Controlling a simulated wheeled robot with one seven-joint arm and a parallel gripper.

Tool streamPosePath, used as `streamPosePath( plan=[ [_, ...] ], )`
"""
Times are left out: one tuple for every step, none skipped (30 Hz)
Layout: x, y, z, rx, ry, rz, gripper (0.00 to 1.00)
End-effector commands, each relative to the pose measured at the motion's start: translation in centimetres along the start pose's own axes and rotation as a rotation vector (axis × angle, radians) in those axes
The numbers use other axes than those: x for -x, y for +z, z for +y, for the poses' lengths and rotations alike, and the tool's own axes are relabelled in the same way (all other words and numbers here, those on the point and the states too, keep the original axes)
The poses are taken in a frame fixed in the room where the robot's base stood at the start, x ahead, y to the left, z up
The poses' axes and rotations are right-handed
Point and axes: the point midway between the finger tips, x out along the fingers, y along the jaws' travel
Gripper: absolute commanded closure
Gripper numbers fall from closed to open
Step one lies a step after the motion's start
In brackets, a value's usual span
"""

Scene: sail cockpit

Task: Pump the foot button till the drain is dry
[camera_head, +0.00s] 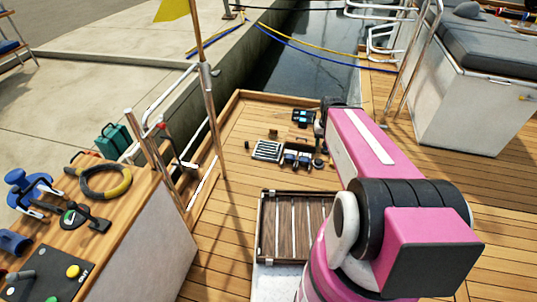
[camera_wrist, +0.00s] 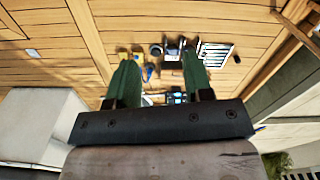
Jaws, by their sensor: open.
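A silver slatted grate (camera_head: 267,150), which looks like the drain, lies on the wooden deck. It also shows right of centre in the wrist view (camera_wrist: 216,53). A row of small dark parts (camera_head: 297,158) sits just right of it. A small round dark piece (camera_head: 318,163) at the end of that row may be the foot button; I cannot tell for sure. Water in the drain is too small to see. My gripper (camera_wrist: 161,62) has two green fingers spread apart with nothing held between them. It is above the deck; in the head view my arm mostly hides it.
A black device with blue displays (camera_head: 303,117) lies behind the grate. A slatted wooden grating (camera_head: 290,222) is nearer. The counter at left holds a coiled hose (camera_head: 104,181) and tools. A white locker (camera_head: 465,110) stands right.

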Motion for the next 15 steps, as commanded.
streamPosePath(
  plan=[
    [0.0,0.01,0.0,0.0,0.0,0.0,0.53],
    [0.01,0.01,0.0,0.0,0.0,0.0,0.53],
    [0.01,0.01,0.0,0.0,0.0,0.0,0.53],
    [0.01,0.01,0.0,0.0,0.0,0.0,0.53],
    [0.01,0.01,0.0,0.0,0.0,0.0,0.53],
    [0.01,0.02,0.0,0.0,0.0,0.0,0.63],
    [0.01,0.02,0.0,0.0,0.0,0.0,0.73],
    [0.01,0.03,0.0,0.0,0.0,0.0,0.83],
    [0.01,0.03,0.0,0.0,0.0,0.0,0.96],
    [0.01,0.03,0.0,0.0,0.0,0.0,1.0],
    [0.01,0.03,0.0,0.0,0.0,0.0,1.0],
    [0.01,0.03,0.0,0.0,0.0,0.0,1.0],
    [0.01,0.03,0.0,0.0,0.0,0.0,1.0],
    [0.01,0.03,0.0,0.0,0.0,0.0,1.0],
    [0.01,0.03,0.0,0.0,0.0,0.0,1.0]
  ],
)
